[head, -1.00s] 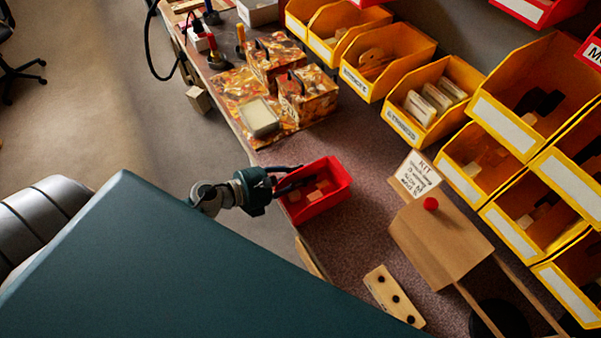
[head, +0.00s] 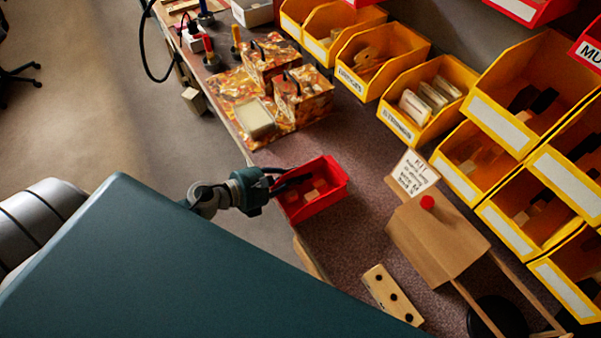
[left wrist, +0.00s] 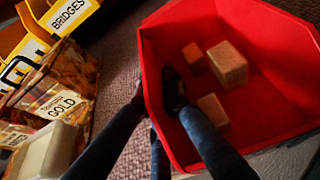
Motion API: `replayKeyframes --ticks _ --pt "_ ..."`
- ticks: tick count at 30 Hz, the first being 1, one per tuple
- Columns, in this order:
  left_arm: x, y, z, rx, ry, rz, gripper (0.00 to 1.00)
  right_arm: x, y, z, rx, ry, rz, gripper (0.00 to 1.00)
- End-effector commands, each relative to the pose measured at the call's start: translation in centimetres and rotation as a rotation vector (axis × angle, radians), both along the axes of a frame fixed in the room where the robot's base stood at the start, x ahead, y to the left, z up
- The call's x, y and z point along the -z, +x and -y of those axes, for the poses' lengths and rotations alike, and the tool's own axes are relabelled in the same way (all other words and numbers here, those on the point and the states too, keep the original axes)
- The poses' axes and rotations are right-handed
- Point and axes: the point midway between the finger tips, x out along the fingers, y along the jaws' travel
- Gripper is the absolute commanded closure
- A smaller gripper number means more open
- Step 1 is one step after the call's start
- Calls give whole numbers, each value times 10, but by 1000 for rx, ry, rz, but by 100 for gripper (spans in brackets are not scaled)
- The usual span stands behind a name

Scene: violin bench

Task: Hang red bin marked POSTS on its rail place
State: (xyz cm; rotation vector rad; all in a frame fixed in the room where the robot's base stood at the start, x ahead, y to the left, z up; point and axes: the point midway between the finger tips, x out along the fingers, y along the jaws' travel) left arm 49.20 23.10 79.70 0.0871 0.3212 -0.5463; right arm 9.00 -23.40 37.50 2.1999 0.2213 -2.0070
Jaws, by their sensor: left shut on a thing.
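The red bin (head: 322,208) is at the bench's near edge, in the middle of the head view, with several small wooden blocks inside. I cannot tell if it rests on the bench or hangs just above it. No POSTS label shows on the visible faces. My left gripper (head: 284,182) is shut on the bin's left wall. In the left wrist view, one finger of the gripper (left wrist: 155,105) is inside the red bin (left wrist: 285,38) and the other is outside. My right gripper is not in view. I cannot pick out the bin's rail place.
Yellow bins (head: 487,107) line the back and right, with red bins above. A wooden stand (head: 440,240) with a KIT card (head: 413,172) and a holed wooden block (head: 391,294) lie right of the red bin. Patterned boxes (head: 303,96) and a pale block (head: 255,119) stand beyond it.

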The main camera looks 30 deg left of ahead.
Motion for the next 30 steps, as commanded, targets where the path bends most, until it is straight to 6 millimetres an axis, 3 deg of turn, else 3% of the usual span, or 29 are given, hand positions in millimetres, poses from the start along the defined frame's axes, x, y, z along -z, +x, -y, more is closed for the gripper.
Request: replayKeyframes --ticks 30 --pt "-27 0 0 0 -1 1 100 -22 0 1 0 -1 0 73"
